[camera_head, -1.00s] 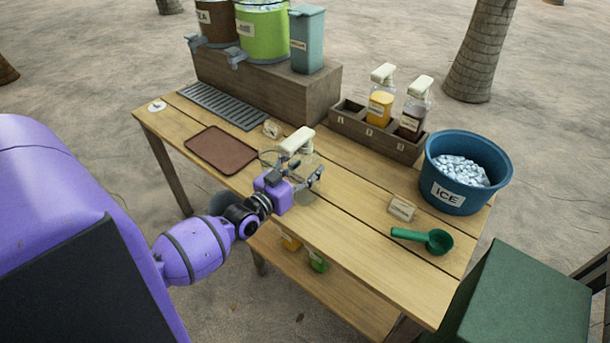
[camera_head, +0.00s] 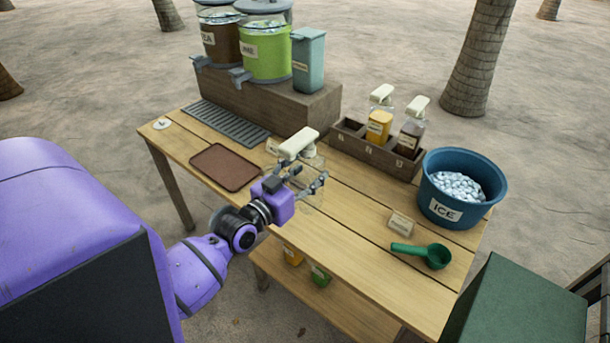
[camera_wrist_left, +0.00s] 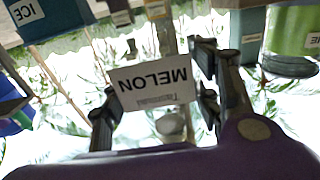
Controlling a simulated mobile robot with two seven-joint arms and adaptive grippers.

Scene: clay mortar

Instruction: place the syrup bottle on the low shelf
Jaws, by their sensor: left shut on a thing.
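The syrup bottle (camera_head: 299,144) has a white pump top and a clear body that is hard to make out. My left gripper (camera_head: 308,184) is shut on its body and holds it roughly upright over the front part of the table. In the left wrist view its label (camera_wrist_left: 153,84) reads MELON, upside down, between the two fingers. The low shelf (camera_head: 345,312) is the plank under the tabletop. A yellow-filled container (camera_head: 293,256) and a green-filled one (camera_head: 319,275) stand on it, partly hidden by the table edge. My right gripper is not in view.
A brown tray (camera_head: 225,167) lies left of the bottle. A wooden rack (camera_head: 374,152) with two pump bottles stands behind. An ice tub (camera_head: 460,190), small card (camera_head: 401,222) and green scoop (camera_head: 425,255) are on the right. The tabletop's front edge overhangs the shelf.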

